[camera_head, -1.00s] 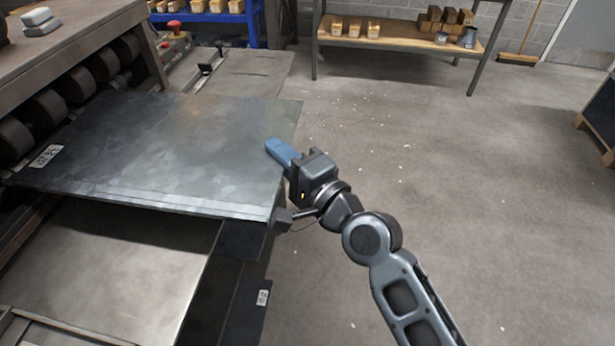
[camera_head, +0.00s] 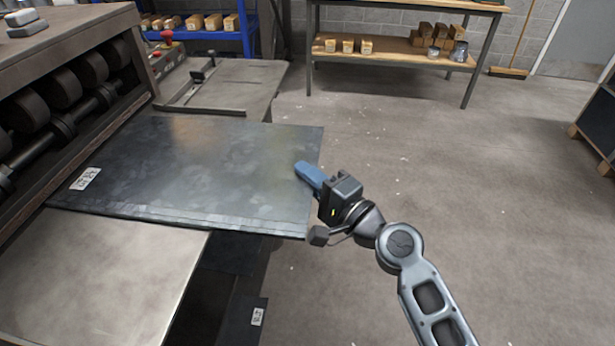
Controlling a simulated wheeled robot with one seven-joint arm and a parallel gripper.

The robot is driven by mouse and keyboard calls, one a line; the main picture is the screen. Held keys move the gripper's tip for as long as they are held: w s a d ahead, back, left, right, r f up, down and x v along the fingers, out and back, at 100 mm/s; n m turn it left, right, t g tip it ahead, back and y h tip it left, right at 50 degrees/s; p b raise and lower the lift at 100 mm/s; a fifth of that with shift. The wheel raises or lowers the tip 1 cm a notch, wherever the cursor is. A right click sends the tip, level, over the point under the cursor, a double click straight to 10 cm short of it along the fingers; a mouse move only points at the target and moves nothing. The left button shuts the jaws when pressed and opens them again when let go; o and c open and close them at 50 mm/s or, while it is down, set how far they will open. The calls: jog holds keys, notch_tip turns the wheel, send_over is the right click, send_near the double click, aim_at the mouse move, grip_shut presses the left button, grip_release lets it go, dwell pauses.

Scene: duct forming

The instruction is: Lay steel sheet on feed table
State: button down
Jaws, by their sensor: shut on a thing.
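A dark grey steel sheet (camera_head: 200,170) with a white label near its left corner is held roughly level. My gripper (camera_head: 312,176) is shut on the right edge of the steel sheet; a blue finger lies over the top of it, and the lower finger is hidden. The sheet's left part is over a pale metal table surface (camera_head: 100,265) beside the roller machine, which looks like the feed table. Its right part reaches out past that surface. I cannot tell whether the sheet touches the surface.
The roller machine (camera_head: 65,85) stands at the left, close to the sheet's left edge. A side table (camera_head: 230,80) with a flat bar is behind the sheet. More dark labelled sheets (camera_head: 250,312) lie below.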

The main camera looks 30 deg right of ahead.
jog(key=c, duration=1.2)
grip_release()
jog(key=shift+b+v, duration=1.7)
jog(key=shift+v, duration=4.3)
jog(key=s+f+n+g+h, duration=0.2)
jog(key=s+f+n, duration=0.15)
jog(key=s, duration=0.45)
jog(key=s+f+n+g+h, duration=0.1)
jog(key=s+f+n+h, duration=0.25)
jog(key=s, duration=0.55)
jog(key=s+a+r+n, duration=0.1)
jog(key=s+r+n, duration=0.1)
jog(key=s+n, duration=0.1)
jog(key=s+a+r+n, duration=0.1)
jog(key=s+r+n, duration=0.1)
jog(key=s, duration=0.3)
jog(key=s+a+r+n, duration=0.1)
jog(key=s+r+n, duration=0.1)
jog(key=s+n, duration=0.1)
jog(key=shift+s+r+n+y, duration=0.15)
jog(key=shift+s+n+y, duration=0.2)
jog(key=shift+s, duration=0.15)
